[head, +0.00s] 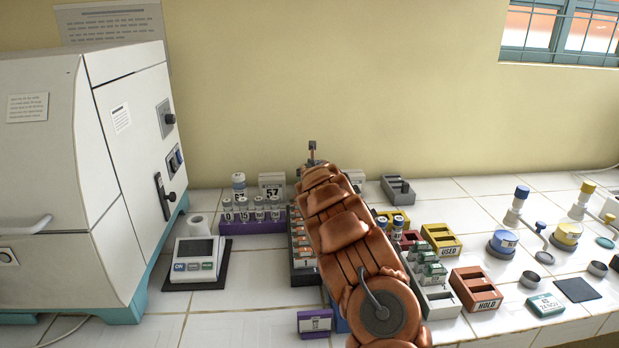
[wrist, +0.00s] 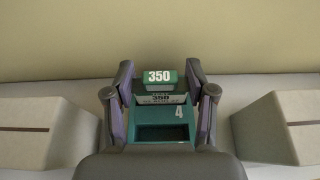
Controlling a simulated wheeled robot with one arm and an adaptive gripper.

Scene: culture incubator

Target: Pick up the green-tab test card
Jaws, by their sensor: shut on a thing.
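In the wrist view a card with a green tab (wrist: 158,78) marked 350 stands between the two fingers of my gripper (wrist: 160,84). The fingers are shut on it, one at each side. Just nearer is a white label with 350 printed on it, then a teal holder (wrist: 160,116) marked 4 with a dark open slot. Whether the card's lower end is still inside a holder is hidden. In the head view my copper-coloured arm reaches away over the bench and hides the card and most of the gripper.
Pale boxes stand left (wrist: 42,130) and right (wrist: 282,128) of my gripper in the wrist view. In the head view a purple vial rack (head: 252,227) is left of my arm; a yellow USED bin (head: 441,239) and red HOLD bin (head: 475,288) are right. The white incubator (head: 75,170) fills the left.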

